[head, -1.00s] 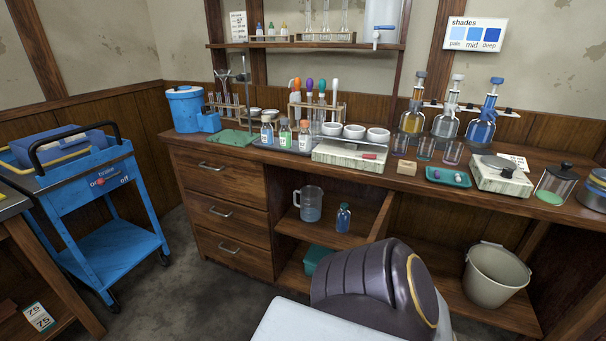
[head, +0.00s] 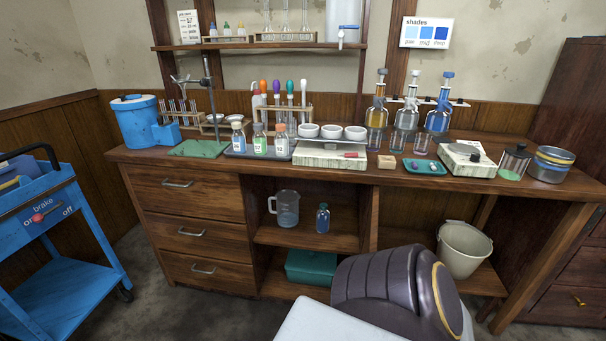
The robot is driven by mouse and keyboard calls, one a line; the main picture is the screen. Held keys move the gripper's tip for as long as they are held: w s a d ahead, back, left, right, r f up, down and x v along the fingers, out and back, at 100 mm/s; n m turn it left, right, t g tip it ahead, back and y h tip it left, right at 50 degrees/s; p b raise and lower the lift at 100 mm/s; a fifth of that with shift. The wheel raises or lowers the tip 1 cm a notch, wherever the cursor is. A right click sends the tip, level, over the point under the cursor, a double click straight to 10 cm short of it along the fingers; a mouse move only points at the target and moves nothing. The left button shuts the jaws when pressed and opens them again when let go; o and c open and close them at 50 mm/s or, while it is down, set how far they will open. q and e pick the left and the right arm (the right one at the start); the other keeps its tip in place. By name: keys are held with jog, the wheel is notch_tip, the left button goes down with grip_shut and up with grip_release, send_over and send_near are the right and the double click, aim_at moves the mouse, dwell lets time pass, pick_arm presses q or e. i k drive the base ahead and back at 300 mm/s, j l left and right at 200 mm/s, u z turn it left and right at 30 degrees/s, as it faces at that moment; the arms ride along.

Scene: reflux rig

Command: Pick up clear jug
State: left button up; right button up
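The clear jug (head: 287,210) stands upright on the open shelf under the wooden bench, with its handle to the left. It looks like clear glass or plastic with a faint blue tint. A small blue bottle with a dark cap (head: 323,218) stands just to its right. Neither of my grippers shows in the head view. A dark, ribbed part of my own body fills the lower middle.
Drawers (head: 190,205) stand left of the shelf. A green box (head: 311,267) sits below it, and a beige bucket (head: 463,250) stands to the right. A blue cart (head: 60,290) is at the left. The bench top (head: 240,163) is crowded with glassware. Some floor is clear before the drawers.

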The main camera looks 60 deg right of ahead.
aim_at(287, 199)
jog(key=i+j+z, duration=0.1)
jog(key=i+z, duration=0.15)
jog(key=z, duration=0.2)
jog(key=i+j+z, duration=0.15)
jog(key=z, duration=0.35)
jog(key=i+j+z, duration=0.3)
jog(key=z, duration=0.15)
jog(key=i+j+z, duration=0.15)
jog(key=j+z, duration=0.15)
jog(key=z, duration=0.2)
